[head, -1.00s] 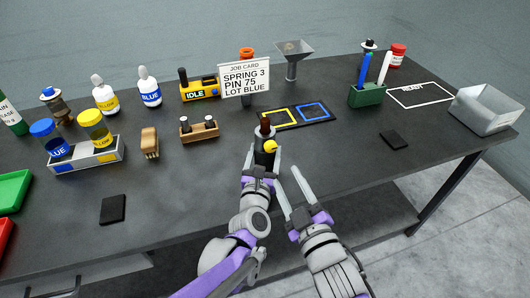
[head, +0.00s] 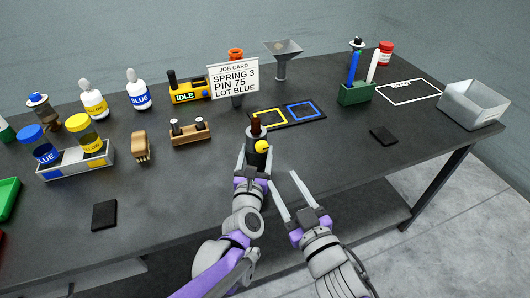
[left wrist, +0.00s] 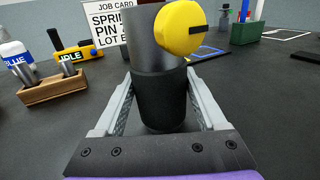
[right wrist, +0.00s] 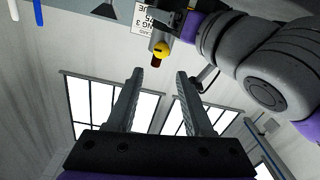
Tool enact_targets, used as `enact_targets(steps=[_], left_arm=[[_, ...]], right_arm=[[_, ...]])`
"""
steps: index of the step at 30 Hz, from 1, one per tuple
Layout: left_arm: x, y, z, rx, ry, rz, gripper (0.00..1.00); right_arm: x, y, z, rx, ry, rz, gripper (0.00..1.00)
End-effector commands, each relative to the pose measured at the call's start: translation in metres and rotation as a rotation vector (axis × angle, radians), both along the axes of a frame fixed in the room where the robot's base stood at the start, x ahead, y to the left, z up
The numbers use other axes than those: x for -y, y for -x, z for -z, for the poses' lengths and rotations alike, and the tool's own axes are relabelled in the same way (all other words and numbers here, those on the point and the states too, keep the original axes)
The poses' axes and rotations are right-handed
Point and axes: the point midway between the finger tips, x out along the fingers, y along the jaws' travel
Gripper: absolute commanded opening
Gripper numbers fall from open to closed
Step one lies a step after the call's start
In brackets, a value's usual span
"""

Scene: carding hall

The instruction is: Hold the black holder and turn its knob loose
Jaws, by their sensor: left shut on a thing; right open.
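The black holder (left wrist: 160,98) is an upright dark cylinder with a grey upper part and a yellow knob (left wrist: 181,28) on its side. In the head view the holder (head: 256,160) stands on the table with a brown piece (head: 256,125) sticking out of its top. My left gripper (left wrist: 160,110) is shut on the holder, one finger on each side of it. My right gripper (head: 282,182) is open and empty, to the right of the holder and apart from the knob (head: 262,146). The right wrist view shows the knob (right wrist: 162,49) beyond its spread fingers (right wrist: 157,80).
Behind the holder stand a job card (head: 234,78) and a tray with yellow and blue frames (head: 286,114). A wooden block with pins (head: 190,132) and a brush (head: 140,147) lie to the left. A green pen box (head: 355,94) and a grey bin (head: 472,106) stand to the right.

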Motion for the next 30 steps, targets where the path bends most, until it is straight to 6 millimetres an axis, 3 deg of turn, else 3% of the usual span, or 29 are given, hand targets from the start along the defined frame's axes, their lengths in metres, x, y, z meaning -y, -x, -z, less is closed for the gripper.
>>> enact_targets(steps=[6,14,20,30], left_arm=[[0.0,0.0,0.0,0.0,0.0,0.001,0.0],[0.0,0.0,0.0,-0.001,0.0,0.001,0.0],[0.0,0.0,0.0,0.0,0.0,0.001,0.0],[0.0,0.0,0.0,0.0,0.0,0.0,0.0]], right_arm=[[0.004,0.007,0.002,-0.084,-0.214,-0.015,0.52],[0.004,0.007,0.003,-0.127,-0.316,-0.024,0.52],[-0.003,-0.011,0.002,-0.129,-0.32,-0.025,0.52],[-0.024,-0.065,0.003,-0.129,-0.319,-0.025,0.52]])
